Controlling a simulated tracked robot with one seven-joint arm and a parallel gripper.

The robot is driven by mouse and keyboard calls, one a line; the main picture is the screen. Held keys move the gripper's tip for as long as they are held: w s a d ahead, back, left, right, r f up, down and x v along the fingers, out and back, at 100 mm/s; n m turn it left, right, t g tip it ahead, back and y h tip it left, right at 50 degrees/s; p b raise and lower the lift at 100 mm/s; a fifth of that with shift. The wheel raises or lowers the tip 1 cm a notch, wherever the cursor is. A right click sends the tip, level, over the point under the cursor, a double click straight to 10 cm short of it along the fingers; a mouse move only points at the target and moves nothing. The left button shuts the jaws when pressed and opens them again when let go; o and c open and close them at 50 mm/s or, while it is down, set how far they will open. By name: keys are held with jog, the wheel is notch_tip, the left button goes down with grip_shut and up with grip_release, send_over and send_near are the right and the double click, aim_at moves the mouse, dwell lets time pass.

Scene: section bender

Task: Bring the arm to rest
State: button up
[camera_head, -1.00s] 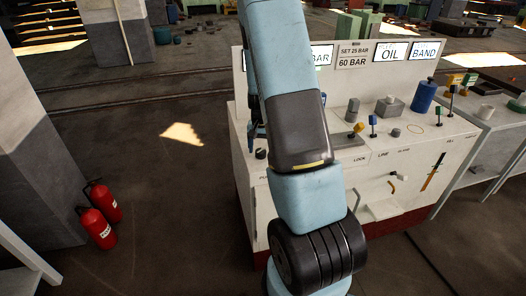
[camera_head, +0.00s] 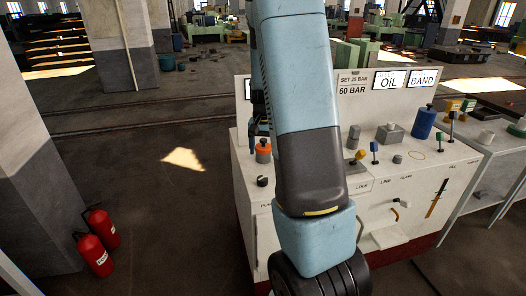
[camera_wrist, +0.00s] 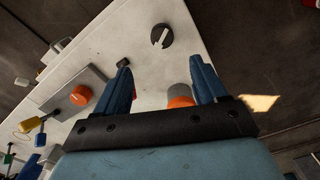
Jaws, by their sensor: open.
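My arm (camera_head: 310,160) rises through the middle of the head view, in front of the white control console (camera_head: 395,235). My gripper (camera_wrist: 163,75) shows in the wrist view as two blue fingers, spread apart with nothing gripped. An orange-and-grey knob (camera_wrist: 181,96) appears between the fingers, close to the right one in the picture. I cannot tell its exact distance from them. In the head view, part of the blue gripper (camera_head: 253,133) shows at the left of my arm, just above the orange knob (camera_head: 263,147). The rest of it is hidden behind the arm.
The console top carries a blue bottle (camera_head: 423,123), a grey block (camera_head: 390,133) and several levers. A black rotary switch (camera_wrist: 161,36) shows in the wrist view. Two red fire extinguishers (camera_head: 96,252) stand at left by a pillar (camera_head: 40,190). Floor between pillar and console is clear.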

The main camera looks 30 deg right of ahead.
dwell(0.3)
jog(key=s+a+r+n+t, duration=0.2)
jog(key=s+a+r+n, duration=0.1)
jog(key=s+a+r, duration=0.6)
jog(key=s+a+r+n+t, duration=0.2)
jog(key=s+a+r, duration=0.4)
jog(key=r, duration=0.5)
jog(key=s+a+r+n, duration=0.1)
jog(key=s, duration=0.4)
jog(key=s+a+r+n+t, duration=0.1)
jog(key=s, duration=0.4)
jog(key=shift+s+a+r+n+t, duration=0.15)
jog(key=shift+a+r+n+t, duration=0.15)
jog(key=shift+a, duration=0.05)
